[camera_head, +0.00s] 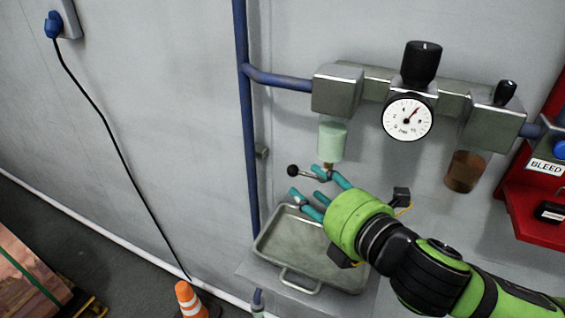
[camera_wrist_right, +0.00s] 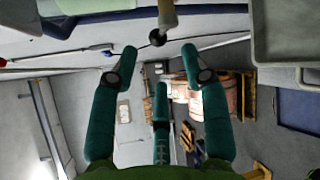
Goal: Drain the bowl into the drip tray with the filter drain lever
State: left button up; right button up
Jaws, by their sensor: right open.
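The filter bowl (camera_head: 332,142), pale green and translucent, hangs under the left block of the wall-mounted unit. The drain lever (camera_head: 293,171) ends in a black ball knob and points left below the bowl. The grey metal drip tray (camera_head: 262,246) is below, with a wire handle at its front. My right gripper (camera_head: 308,186), with teal fingers, is open just below and right of the knob. In the right wrist view the knob (camera_wrist_right: 157,38) lies between and beyond the spread fingertips (camera_wrist_right: 159,62), with nothing held. Fingers partly hide the lever's base. My left gripper is not in view.
A pressure gauge (camera_head: 407,117) and black regulator knob (camera_head: 422,63) sit right of the bowl, with a brown bowl (camera_head: 465,171) further right. A blue vertical pipe (camera_head: 247,130) runs left of the lever. A red panel (camera_head: 535,200) stands at right. A cone (camera_head: 188,299) is on the floor.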

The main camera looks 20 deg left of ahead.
aim_at(296, 173)
jog(key=x, duration=0.2)
jog(key=shift+w+a, duration=0.3)
jog(key=shift+w, duration=0.05)
jog(key=shift+w+a+p, duration=0.25)
jog(key=shift+p, duration=0.1)
jog(key=p+x, duration=0.1)
jog(key=x, duration=0.2)
jog(key=shift+w+a+f, duration=0.1)
jog(key=shift+w+a, duration=0.1)
jog(key=shift+a, duration=0.1)
jog(key=shift+w+a+f, duration=0.1)
jog(key=shift+w+a, duration=0.1)
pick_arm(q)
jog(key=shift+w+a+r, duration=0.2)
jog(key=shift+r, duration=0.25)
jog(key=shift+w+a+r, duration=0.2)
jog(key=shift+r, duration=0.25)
pick_arm(e)
grip_shut()
